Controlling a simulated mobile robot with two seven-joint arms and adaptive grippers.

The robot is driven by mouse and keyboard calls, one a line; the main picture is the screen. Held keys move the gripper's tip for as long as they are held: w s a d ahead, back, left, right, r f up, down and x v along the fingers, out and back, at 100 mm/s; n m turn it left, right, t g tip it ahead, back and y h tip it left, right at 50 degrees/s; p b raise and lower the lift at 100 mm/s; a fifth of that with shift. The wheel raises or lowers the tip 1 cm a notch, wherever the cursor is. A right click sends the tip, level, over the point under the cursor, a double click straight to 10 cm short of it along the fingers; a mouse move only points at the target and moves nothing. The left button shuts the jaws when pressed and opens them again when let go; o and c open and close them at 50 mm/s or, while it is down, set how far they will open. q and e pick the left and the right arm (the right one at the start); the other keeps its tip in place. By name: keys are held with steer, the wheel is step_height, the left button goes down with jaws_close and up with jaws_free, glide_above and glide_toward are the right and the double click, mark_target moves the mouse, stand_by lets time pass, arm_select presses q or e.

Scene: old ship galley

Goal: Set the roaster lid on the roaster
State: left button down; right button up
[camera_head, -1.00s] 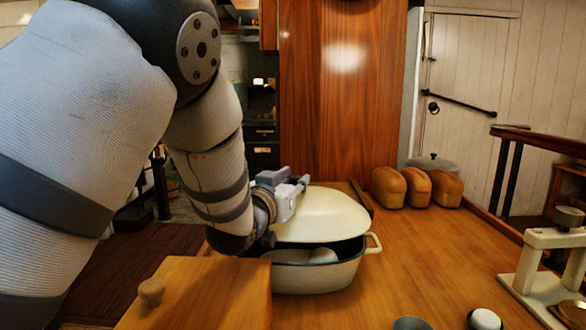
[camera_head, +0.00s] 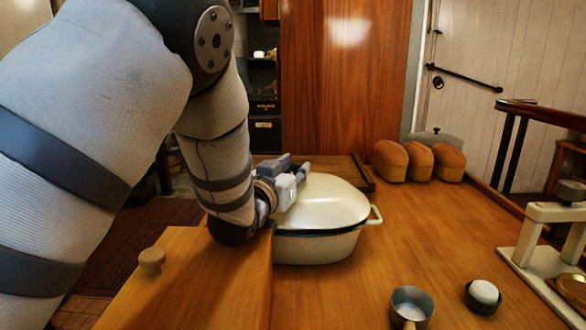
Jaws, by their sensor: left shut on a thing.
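The cream roaster lid (camera_head: 325,203) lies over the cream roaster (camera_head: 318,250) on the wooden counter. It covers the opening, and only a thin dark line shows between lid and rim at the front. The roaster's right handle (camera_head: 375,215) shows; its left end is hidden behind my arm and the wooden box. My left gripper (camera_head: 298,180) is at the lid's left side, shut on the lid; its fingertips are partly hidden. My right gripper is not in view.
A wooden box (camera_head: 200,285) with a knob stands at the front left. Several bread loaves (camera_head: 420,162) sit behind right. A small saucepan (camera_head: 411,305), a small dark bowl (camera_head: 483,296) and a cream scale (camera_head: 545,250) stand at the front right. Counter right of the roaster is clear.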

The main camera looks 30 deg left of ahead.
arm_select(q)
steer(key=shift+r, duration=0.2)
steer(key=shift+f, duration=0.1)
steer(key=shift+f, duration=0.4)
steer(key=shift+f, duration=0.15)
stand_by(0.5)
steer(key=c, duration=1.2)
jaws_free()
steer(key=shift+f, duration=0.1)
steer(key=shift+f, duration=0.15)
steer(key=shift+r, duration=4.2)
